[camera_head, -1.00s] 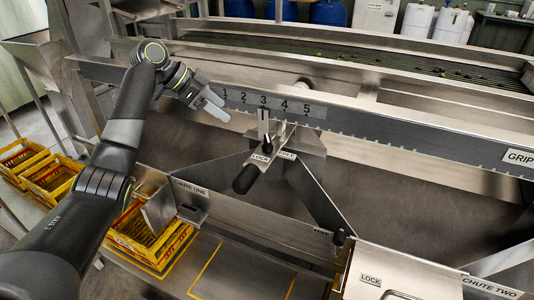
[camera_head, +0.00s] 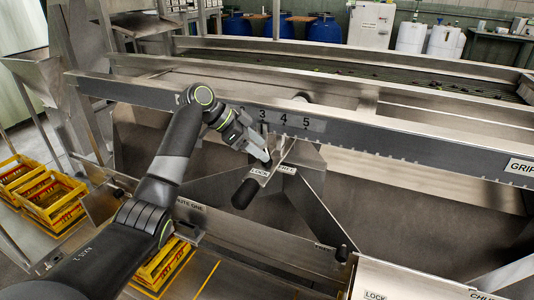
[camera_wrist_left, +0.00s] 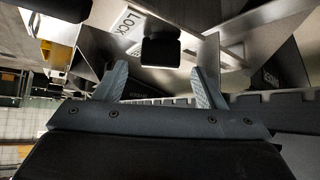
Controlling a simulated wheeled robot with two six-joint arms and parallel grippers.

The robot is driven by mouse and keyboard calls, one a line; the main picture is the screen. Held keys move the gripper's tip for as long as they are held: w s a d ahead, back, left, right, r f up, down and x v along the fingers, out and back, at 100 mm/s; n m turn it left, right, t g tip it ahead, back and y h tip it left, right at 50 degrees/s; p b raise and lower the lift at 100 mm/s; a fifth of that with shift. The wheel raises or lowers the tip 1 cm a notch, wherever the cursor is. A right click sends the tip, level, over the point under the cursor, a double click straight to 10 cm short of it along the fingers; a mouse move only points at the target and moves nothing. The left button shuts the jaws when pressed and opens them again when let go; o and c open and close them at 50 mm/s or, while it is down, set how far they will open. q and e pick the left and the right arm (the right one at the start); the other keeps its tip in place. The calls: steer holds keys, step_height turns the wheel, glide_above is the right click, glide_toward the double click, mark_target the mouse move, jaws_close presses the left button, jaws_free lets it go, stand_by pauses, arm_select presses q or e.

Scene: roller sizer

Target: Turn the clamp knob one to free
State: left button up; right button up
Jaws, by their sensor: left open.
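A LOCK-labelled metal bracket (camera_head: 259,172) stands below the numbered scale in the head view. A black grip (camera_head: 244,194) sticks out from its lower end. My left gripper (camera_head: 266,160) is at the upper part of the bracket and hides much of what is there. In the left wrist view my left gripper (camera_wrist_left: 160,72) is open with two grey fingers spread. A dark knob-like part (camera_wrist_left: 161,48) shows beyond and between the fingertips, beside the LOCK label (camera_wrist_left: 128,22). I cannot tell if a finger touches it. My right gripper is not in view.
The numbered scale (camera_head: 291,124) runs along the metal rail behind the bracket. Another small black knob (camera_head: 342,253) stands lower right. Yellow crates (camera_head: 50,200) are at the left. A wide metal panel (camera_head: 420,205) lies to the right.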

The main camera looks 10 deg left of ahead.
mark_target(267, 152)
arm_select(q)
steer(key=shift+x, duration=1.85)
steer(key=c, duration=1)
